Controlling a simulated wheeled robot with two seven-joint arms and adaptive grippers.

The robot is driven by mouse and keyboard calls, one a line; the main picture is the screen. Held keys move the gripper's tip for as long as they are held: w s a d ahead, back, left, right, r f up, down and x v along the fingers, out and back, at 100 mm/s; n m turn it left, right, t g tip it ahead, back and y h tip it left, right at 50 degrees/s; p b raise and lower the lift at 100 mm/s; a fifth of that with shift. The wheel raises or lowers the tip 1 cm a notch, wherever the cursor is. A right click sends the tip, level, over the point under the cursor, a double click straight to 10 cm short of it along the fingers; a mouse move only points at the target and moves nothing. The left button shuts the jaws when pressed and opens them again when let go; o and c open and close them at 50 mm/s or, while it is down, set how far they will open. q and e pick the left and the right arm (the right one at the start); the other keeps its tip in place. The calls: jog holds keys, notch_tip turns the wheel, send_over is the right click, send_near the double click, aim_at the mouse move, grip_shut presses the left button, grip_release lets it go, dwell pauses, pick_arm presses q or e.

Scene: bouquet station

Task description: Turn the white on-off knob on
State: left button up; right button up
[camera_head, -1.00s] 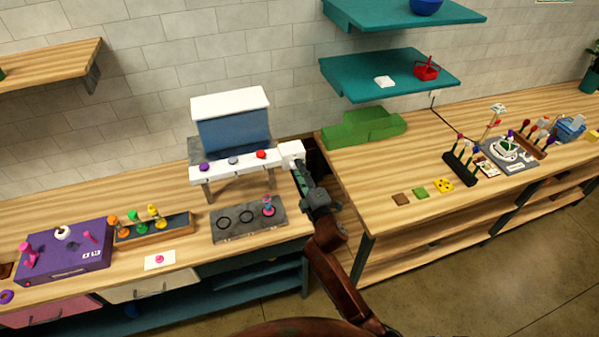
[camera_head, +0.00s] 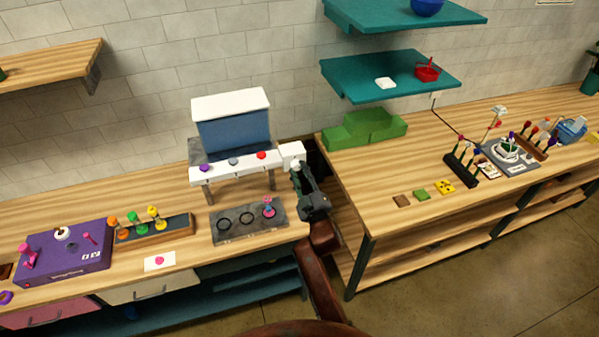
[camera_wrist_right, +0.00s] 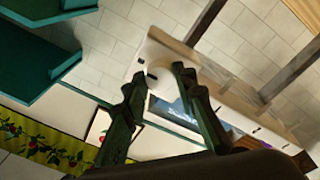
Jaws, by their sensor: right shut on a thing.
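The white dispenser (camera_head: 231,120) with a blue front stands on a stand at the back of the left bench. A white box (camera_head: 291,150) sits at the right end of its front rail. The white on-off knob (camera_wrist_right: 159,82) shows between my fingertips in the right wrist view, largely hidden by them. My right gripper (camera_head: 296,170) is at the white box's front, its fingers shut on the white knob; it also shows in the right wrist view (camera_wrist_right: 160,80). The knob's setting cannot be told. My left gripper is out of view.
The rail carries a purple knob (camera_head: 204,168), a grey knob (camera_head: 233,161) and a red knob (camera_head: 261,155). Below lies a grey tray (camera_head: 232,238) with rings. A green stepped block (camera_head: 364,130) sits on the right bench, under teal shelves (camera_head: 350,80).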

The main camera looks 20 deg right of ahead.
jog(key=shift+f, duration=0.15)
dwell(0.3)
jog(key=o, duration=1.2)
jog(key=shift+c, duration=0.2)
jog(key=shift+s, duration=0.1)
jog(key=s+f, duration=0.1)
jog(key=s, duration=1)
jog(key=shift+s+d, duration=0.15)
jog(key=shift+s, duration=0.2)
